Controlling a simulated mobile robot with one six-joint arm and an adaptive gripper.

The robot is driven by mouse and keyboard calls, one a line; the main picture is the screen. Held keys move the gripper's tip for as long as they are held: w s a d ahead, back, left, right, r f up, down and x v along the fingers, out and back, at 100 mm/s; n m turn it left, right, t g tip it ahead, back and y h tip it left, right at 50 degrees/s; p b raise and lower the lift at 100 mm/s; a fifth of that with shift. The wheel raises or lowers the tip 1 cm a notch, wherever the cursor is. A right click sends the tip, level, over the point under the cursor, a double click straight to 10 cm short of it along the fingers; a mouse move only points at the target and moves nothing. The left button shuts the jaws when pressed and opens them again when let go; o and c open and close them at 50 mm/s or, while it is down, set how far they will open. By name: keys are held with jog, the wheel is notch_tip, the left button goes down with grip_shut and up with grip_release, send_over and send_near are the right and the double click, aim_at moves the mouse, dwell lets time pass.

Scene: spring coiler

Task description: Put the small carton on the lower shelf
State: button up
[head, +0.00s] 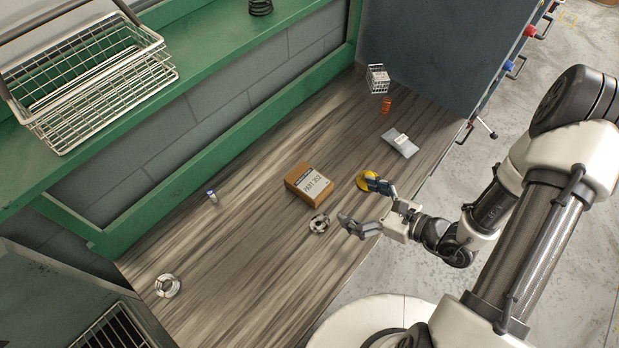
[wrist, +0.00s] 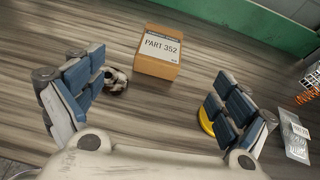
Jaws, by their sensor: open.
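The small carton (head: 309,185) is a brown cardboard box with a white label reading PART 352. It sits on the wood-grain surface (head: 250,250) and shows at the top middle of the wrist view (wrist: 157,66). My gripper (head: 360,202) is open and empty, to the right of the carton in the head view. In the wrist view its blue-padded fingers (wrist: 160,88) are spread wide, with the carton beyond them and not touched. A green shelf (head: 105,115) runs along the wall at upper left; I cannot tell whether another shelf lies below it.
A round metal part (head: 320,223) lies close to the carton, near one finger. A yellow disc (head: 363,181) lies by the other finger. A wire basket (head: 90,85) stands on the green shelf. A grey packet (head: 400,143), orange spring (head: 386,105) and small bottle (head: 212,196) are also around.

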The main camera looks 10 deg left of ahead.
jog(key=shift+d+f+m, duration=0.1)
jog(key=shift+f+m, duration=0.3)
jog(key=shift+f, duration=0.2)
jog(key=shift+w+a+f, duration=0.15)
jog(key=shift+a+f, duration=0.05)
jog(key=shift+f, duration=0.1)
jog(key=b, duration=0.2)
send_near(309, 181)
jog(key=x, duration=0.4)
jog(key=shift+w+f, duration=0.1)
jog(key=shift+f, duration=0.4)
jog(key=x, duration=0.2)
jog(key=b+x, duration=0.1)
jog(key=x, duration=0.1)
jog(key=b+x, duration=0.1)
jog(key=shift+w+a+r, duration=0.2)
jog(key=shift+a, duration=0.25)
jog(key=shift+c, duration=0.4)
